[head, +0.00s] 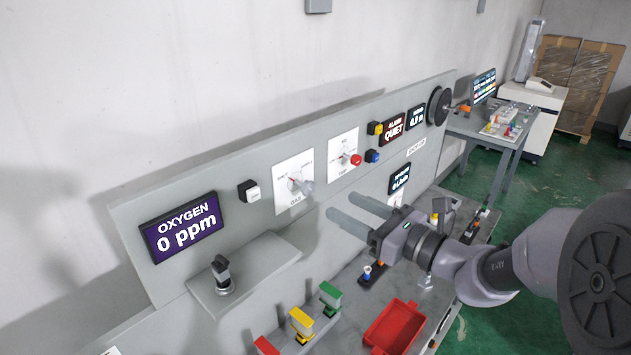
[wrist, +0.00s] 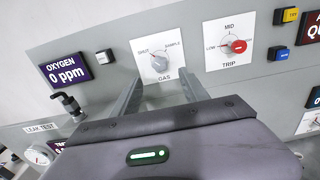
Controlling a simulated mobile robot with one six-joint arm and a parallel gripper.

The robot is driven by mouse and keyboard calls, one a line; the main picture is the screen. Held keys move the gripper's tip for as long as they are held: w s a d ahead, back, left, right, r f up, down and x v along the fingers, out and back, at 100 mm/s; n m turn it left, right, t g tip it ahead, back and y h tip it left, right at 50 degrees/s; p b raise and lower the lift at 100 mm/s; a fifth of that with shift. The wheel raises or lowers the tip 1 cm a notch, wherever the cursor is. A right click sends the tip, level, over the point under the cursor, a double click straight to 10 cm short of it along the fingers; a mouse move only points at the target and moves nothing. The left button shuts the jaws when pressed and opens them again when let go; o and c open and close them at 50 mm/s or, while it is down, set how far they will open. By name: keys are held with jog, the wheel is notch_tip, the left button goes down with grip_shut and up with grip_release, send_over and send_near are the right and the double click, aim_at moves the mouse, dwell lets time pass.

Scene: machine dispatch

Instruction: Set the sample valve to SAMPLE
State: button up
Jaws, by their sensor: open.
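The sample valve is a grey knob (head: 304,186) on a white plate marked GAS, with SHUT at its upper left and SAMPLE at its upper right. It also shows in the wrist view (wrist: 160,63), where its pointer appears to lean up and left towards SHUT. My gripper (head: 345,207) is open and empty, to the right of the knob and apart from the panel in the head view. In the wrist view the two fingers (wrist: 161,75) are spread either side of the lower part of the GAS plate, with the knob between and beyond them.
The TRIP dial with a red knob (head: 355,160) is right of the valve. A white button (head: 250,191) and the OXYGEN display (head: 182,228), reading 0 ppm, are left. A shelf with a black fitting (head: 221,272) juts out below. A red tray (head: 395,328) lies on the bench.

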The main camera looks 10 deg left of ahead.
aim_at(311, 189)
jog(key=x, duration=1.1)
jog(key=shift+a, duration=0.1)
jog(key=shift+c, duration=0.4)
grip_shut()
